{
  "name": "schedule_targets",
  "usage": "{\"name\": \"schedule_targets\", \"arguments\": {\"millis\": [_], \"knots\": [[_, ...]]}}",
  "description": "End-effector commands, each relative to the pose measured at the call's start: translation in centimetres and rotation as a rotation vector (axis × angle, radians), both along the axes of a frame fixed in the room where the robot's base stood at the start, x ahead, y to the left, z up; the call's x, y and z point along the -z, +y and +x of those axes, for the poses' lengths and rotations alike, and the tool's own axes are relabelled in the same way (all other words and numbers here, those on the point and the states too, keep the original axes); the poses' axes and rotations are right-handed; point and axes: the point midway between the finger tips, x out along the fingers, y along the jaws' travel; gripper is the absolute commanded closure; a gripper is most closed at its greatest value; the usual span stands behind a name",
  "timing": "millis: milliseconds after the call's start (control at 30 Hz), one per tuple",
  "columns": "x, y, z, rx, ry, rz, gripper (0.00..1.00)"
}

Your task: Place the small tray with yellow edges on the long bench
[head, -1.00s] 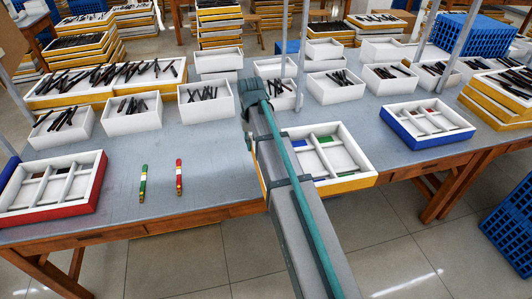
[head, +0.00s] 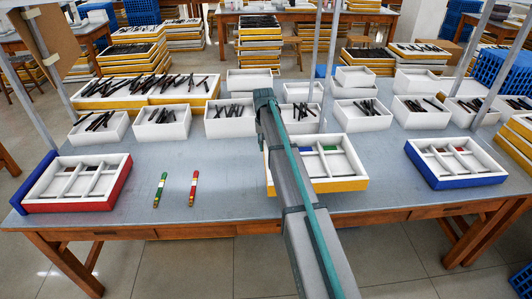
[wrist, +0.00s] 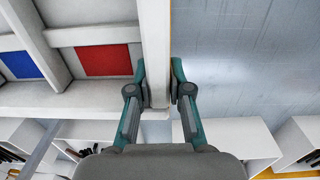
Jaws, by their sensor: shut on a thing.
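The small tray with yellow edges (head: 340,184) is at the front middle of the grey-topped long bench (head: 235,185). It has white dividers, and blue and green patches show inside it in the head view. In the wrist view, its white wall (wrist: 153,25) runs between my fingers, with red and blue patches in the compartments to the left. My gripper (wrist: 160,78) is shut on this wall. In the head view my arm covers the gripper and the tray's left part. I cannot tell whether the tray's underside touches the bench.
A red-edged tray (head: 70,206) stands at left and a blue-edged tray (head: 460,182) at right. Two small coloured sticks (head: 194,188) lie left of my arm. White bins (head: 163,130) of dark frames line the back. Upright posts (head: 318,45) rise behind. Bare bench remains between the trays.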

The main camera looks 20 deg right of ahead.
Motion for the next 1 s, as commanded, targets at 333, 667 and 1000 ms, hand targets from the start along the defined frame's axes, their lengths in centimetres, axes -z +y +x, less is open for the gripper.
{"name": "schedule_targets", "arguments": {"millis": [333,667,1000], "knots": [[3.8,-0.9,2.9,0.0,0.002,-0.001,1.0],[6.4,-1.2,3.6,0.0,0.004,0.0,1.0],[8.0,-1.2,3.7,0.0,0.001,-0.001,1.0]]}}
